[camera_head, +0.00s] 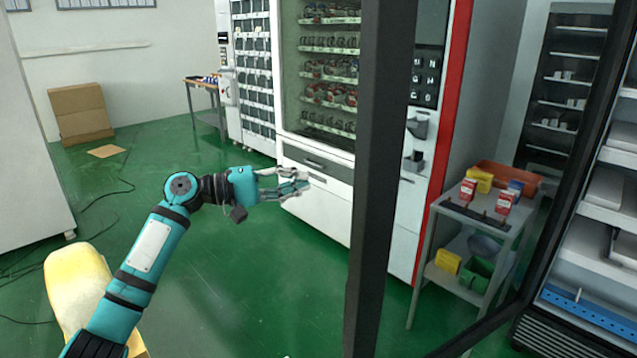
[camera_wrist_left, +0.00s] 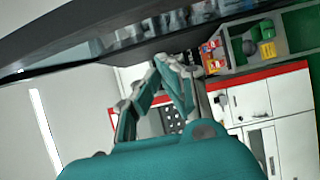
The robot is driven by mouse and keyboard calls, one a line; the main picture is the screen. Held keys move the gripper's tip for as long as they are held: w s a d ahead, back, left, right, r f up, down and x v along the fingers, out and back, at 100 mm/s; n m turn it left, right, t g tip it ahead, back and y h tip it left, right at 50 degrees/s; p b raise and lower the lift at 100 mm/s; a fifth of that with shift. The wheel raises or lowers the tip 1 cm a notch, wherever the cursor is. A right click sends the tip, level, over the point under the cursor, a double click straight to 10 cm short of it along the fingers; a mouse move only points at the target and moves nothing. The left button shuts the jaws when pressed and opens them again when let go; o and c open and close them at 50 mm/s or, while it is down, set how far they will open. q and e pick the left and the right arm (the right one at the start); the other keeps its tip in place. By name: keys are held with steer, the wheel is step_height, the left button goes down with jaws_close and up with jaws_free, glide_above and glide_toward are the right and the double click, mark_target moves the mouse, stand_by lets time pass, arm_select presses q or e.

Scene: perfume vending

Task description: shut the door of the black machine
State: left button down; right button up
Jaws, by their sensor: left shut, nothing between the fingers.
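The door of the black machine (camera_head: 378,170) stands open in the head view. Its dark frame post runs top to bottom, and the glass lies to the right of the post. The black machine (camera_head: 560,337) is at the right edge with its shelves exposed. My left gripper (camera_head: 301,183) is shut and empty, left of the door post with a gap in the picture. In the left wrist view the gripper (camera_wrist_left: 172,62) points up toward a dark band, likely the door frame (camera_wrist_left: 85,42). Whether the fingertips touch it I cannot tell. My right gripper is not in view.
A white vending machine (camera_head: 312,202) with a red edge stands behind the door. A grey cart (camera_head: 425,275) with red and yellow boxes shows through the glass. A yellow-white object (camera_head: 75,280) is at lower left. Green floor (camera_head: 250,290) is clear left of the door.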

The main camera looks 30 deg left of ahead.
arm_select(q)
steer(key=w+d+p, duration=0.3)
steer(key=d+p, duration=0.2)
steer(key=d, duration=0.4)
steer(key=shift+w+d+f, duration=0.15)
steer(key=shift+w+d, duration=0.2)
